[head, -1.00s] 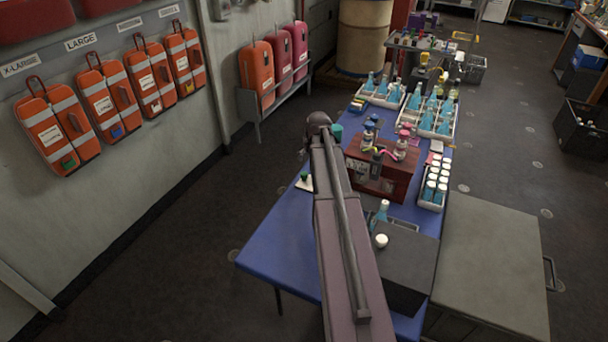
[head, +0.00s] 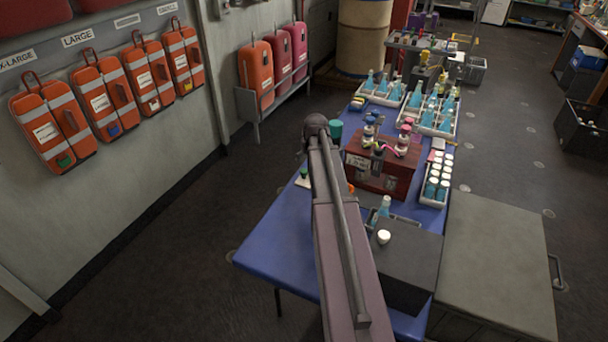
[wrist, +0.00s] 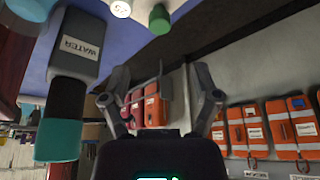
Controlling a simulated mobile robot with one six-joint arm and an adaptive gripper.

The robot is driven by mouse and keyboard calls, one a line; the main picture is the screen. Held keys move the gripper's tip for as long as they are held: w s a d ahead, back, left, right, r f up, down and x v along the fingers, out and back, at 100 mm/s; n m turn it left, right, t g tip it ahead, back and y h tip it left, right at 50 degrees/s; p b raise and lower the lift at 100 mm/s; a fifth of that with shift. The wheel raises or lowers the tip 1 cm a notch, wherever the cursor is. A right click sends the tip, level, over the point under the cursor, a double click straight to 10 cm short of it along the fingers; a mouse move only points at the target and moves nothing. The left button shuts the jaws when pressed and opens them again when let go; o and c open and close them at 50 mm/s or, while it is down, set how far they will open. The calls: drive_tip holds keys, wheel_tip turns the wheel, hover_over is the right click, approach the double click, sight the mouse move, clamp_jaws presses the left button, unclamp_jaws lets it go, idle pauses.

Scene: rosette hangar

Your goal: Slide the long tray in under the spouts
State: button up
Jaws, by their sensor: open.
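A dark red rack (head: 382,168) with several small bottles on and in front of it stands on the blue table. Its spouts are too small to make out. A narrow grey tray rim (head: 407,220) shows between the rack and a black box; I cannot tell if it is the long tray. My gripper (wrist: 160,88) is open in the wrist view. A thin grey piece shows between its fingers, but I cannot tell what it is or whether it is touched. In the head view my arm hides the gripper.
A grey bottle labelled WATER (wrist: 74,47) with a teal cap is close beside my gripper. The black box (head: 408,262) stands at the near right of the blue table (head: 275,245). A white tray (head: 432,200) of white-capped bottles is right of the rack. The near left tabletop is clear.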

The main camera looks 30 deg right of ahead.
sight(304, 171)
drive_tip(key=shift+b+x, duration=4.3)
drive_tip(key=shift+x, duration=0.7)
clamp_jaws()
